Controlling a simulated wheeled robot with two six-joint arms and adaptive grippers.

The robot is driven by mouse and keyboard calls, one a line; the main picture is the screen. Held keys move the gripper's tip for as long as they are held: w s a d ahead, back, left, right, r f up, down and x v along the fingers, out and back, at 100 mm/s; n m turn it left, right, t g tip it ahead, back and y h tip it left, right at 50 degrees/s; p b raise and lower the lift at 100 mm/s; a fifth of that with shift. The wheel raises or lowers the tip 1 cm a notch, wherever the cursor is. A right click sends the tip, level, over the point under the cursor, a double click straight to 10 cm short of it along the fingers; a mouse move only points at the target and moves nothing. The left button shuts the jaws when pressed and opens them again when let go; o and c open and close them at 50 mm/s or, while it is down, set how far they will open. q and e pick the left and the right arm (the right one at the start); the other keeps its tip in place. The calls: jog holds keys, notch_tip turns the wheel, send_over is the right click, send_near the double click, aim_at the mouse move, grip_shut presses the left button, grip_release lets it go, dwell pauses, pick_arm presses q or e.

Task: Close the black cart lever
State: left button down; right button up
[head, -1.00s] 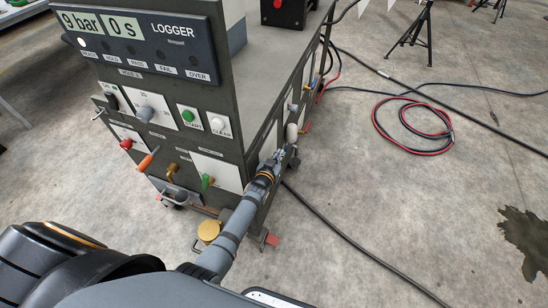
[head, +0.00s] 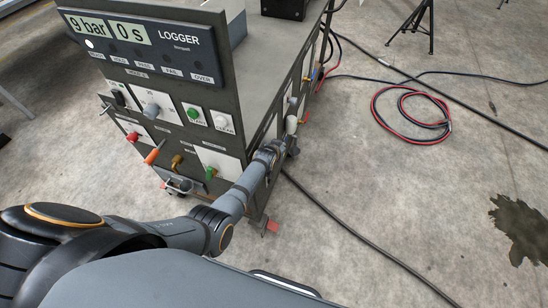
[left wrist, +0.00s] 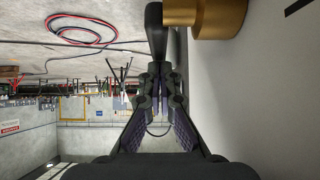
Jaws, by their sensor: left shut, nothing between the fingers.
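The black lever (left wrist: 154,30) shows in the left wrist view as a dark bar just beyond my fingertips, beside a brass fitting (left wrist: 218,16) on the pale cart panel. My left gripper (left wrist: 158,75) is shut with nothing between its fingers. Its tips are close to the lever's lower end in that picture; I cannot tell whether they touch. In the head view my left gripper (head: 291,148) is at the right side face of the cart (head: 262,140), and my wrist hides the lever there. My right gripper is in neither view.
The cart front carries a red knob (head: 132,137), an orange-handled lever (head: 155,152) and a green lever (head: 211,173). A black cable (head: 340,230) runs over the floor. A red and black hose coil (head: 410,115) and a dark stain (head: 522,228) lie to the right.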

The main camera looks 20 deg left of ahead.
pick_arm(q)
jog(key=shift+w, duration=0.1)
dwell(0.5)
notch_tip(320, 180, up, 5)
jog(key=p, duration=0.4)
jog(key=shift+w+p, duration=0.1)
jog(key=shift+p, duration=0.2)
jog(key=p+v, duration=0.2)
jog(key=v, duration=0.7)
jog(key=shift+s, duration=0.3)
